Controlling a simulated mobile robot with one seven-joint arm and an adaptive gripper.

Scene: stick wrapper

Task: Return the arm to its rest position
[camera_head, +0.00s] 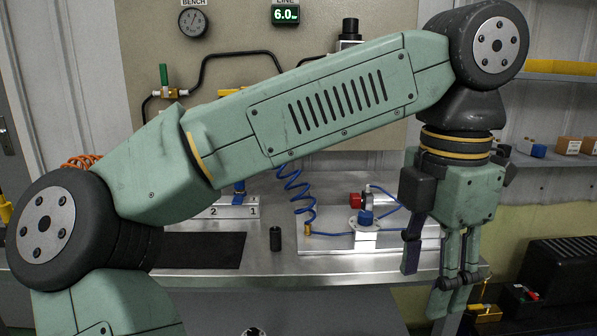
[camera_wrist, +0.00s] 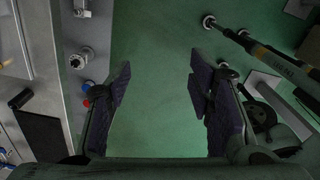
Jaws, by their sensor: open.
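My gripper (camera_head: 430,272) hangs at the end of my green arm, fingers pointing down, at the right end of the metal bench. My arm stretches across the head view from lower left to upper right. In the wrist view my gripper (camera_wrist: 160,84) has its two dark-padded fingers spread wide apart. Nothing is between them; only green floor shows below. The gripper hides part of the bench's right end.
The metal bench (camera_head: 375,263) carries a black mat (camera_head: 205,250), a small black cylinder (camera_head: 275,239) and a white fixture plate (camera_head: 325,243) with a blue coiled hose (camera_head: 293,185). A shelf (camera_head: 560,160) and black case (camera_head: 565,265) stand at right.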

